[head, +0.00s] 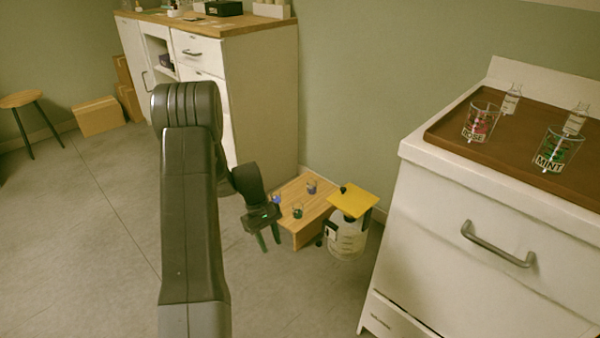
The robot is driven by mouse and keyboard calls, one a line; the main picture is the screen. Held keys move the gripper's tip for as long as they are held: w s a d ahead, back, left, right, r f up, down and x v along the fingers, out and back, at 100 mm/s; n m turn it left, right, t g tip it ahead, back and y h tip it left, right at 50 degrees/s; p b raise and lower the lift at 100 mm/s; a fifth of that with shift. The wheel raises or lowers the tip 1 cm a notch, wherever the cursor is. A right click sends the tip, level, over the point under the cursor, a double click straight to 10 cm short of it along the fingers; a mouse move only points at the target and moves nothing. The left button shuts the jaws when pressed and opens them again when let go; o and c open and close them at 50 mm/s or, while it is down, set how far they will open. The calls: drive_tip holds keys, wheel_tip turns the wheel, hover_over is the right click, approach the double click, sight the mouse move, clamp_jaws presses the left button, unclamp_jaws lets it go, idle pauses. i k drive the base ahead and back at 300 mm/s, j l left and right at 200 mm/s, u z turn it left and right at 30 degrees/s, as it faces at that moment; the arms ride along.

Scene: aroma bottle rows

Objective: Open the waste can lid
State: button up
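A clear, pale round can (346,243) stands on the floor between the wooden block and the white cabinet. I take it to be the waste can. A flat yellow square lid (353,200) with a small black knob lies over its top. Dark parts show under the lid's edges. Whether the lid sits fully closed is too small to tell. My gripper (269,242) points down to the left of the can, apart from it and just in front of the wooden block. Its two fingers are apart with nothing seen between them.
A low wooden block (299,233) with small cups on it stands beside the can. The white cabinet (470,260) at right carries a brown tray (455,132) with glass jars and bottles. A white drawer unit (262,100) stands behind.

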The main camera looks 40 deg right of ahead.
sight(355, 201)
drive_tip(key=i+z, duration=0.25)
drive_tip(key=i, duration=0.15)
drive_tip(key=i+j+z, duration=0.25)
drive_tip(key=i, duration=0.15)
drive_tip(key=i+l+z, duration=0.25)
drive_tip(key=i+z, duration=0.6)
drive_tip(key=i+l, duration=0.35)
drive_tip(key=i, duration=0.15)
